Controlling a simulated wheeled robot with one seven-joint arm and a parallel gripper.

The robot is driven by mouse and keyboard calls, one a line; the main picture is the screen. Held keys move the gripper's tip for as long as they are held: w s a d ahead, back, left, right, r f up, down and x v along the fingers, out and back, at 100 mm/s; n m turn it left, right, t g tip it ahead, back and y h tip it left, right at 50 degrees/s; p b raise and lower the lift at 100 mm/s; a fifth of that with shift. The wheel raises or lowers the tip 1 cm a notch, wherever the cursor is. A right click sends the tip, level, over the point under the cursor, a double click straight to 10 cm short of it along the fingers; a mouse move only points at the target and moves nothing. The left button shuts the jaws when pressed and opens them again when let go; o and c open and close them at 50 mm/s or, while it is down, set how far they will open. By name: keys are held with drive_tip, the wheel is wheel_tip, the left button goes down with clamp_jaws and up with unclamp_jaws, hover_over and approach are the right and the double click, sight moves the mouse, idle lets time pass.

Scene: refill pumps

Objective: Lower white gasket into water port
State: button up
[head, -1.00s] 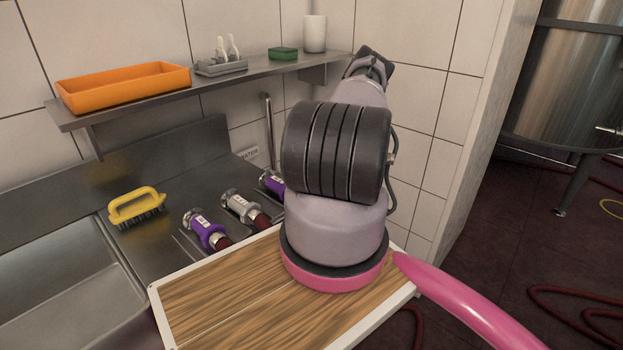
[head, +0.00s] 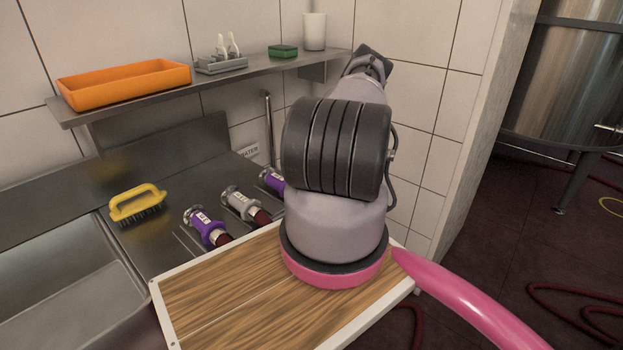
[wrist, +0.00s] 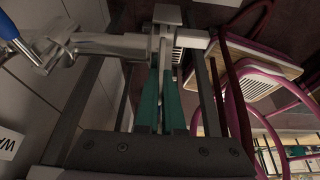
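My gripper (wrist: 163,55) shows in the wrist view with its two teal fingers close together, a narrow gap between them. A small pale piece (wrist: 167,14) shows at the fingertips; it seems to be the white gasket, held edge-on, but its round outline cannot be made out. A metal pipe fitting (wrist: 105,46), seemingly the water port, runs from the left to right behind the fingertips. Whether the pale piece touches it cannot be told.
A blue handle (wrist: 9,27) sits at the fitting's left. Purple and grey hose couplings (head: 241,205) lie on the steel counter beside a yellow brush (head: 138,204). A wooden board (head: 215,290) lies below my arm. A shelf with an orange tray (head: 125,85) is above.

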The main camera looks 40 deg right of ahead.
drive_tip(key=v, duration=1)
drive_tip(key=shift+d+r, duration=0.2)
drive_tip(key=shift+r, duration=0.2)
